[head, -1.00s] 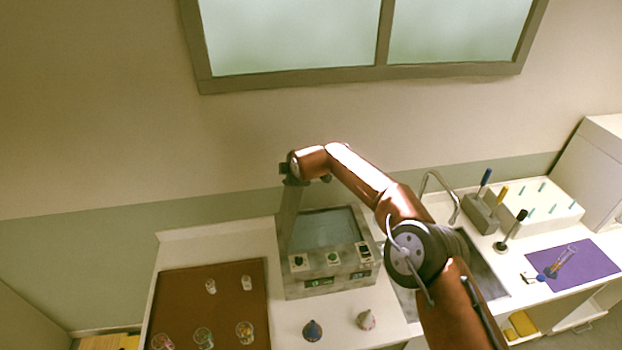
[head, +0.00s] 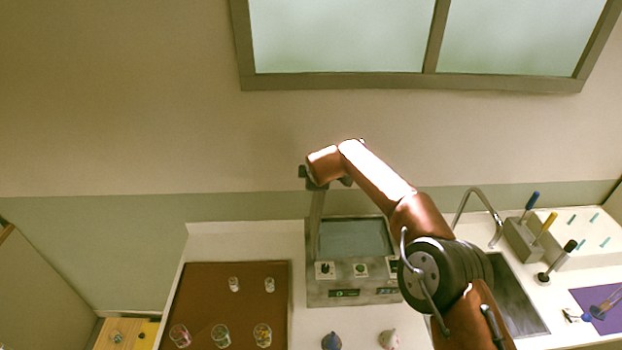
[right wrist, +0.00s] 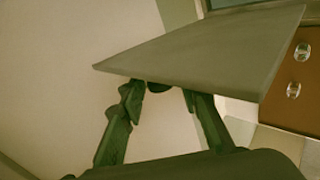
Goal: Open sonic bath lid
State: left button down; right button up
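The sonic bath (head: 352,270) is a grey box with knobs and small green displays on its front. Its basin is uncovered. Its grey lid (head: 317,222) stands about upright at the bath's left side, seen nearly edge-on. My right arm reaches over the bath, and its gripper (head: 308,180) is at the lid's upper end. In the right wrist view the lid (right wrist: 205,60) spans the top, with a dark knob (right wrist: 158,87) near its edge. The fingers of my right gripper (right wrist: 162,97) are spread, with gaps beside the knob. My left gripper is out of view.
A brown mat (head: 205,300) with several small glass jars lies left of the bath. Two small cone-shaped bottles, one blue (head: 331,341) and one pale (head: 389,339), stand in front. A sink (head: 512,295) with a faucet and a tool holder (head: 522,240) are to the right.

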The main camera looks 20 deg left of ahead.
jog(key=shift+o, duration=0.5)
jog(key=shift+s+a, duration=0.15)
jog(key=shift+s+d+r, duration=0.15)
jog(key=shift+d+r, duration=0.05)
jog(key=shift+r, duration=0.1)
jog(key=v, duration=1.1)
jog(key=shift+s, duration=0.15)
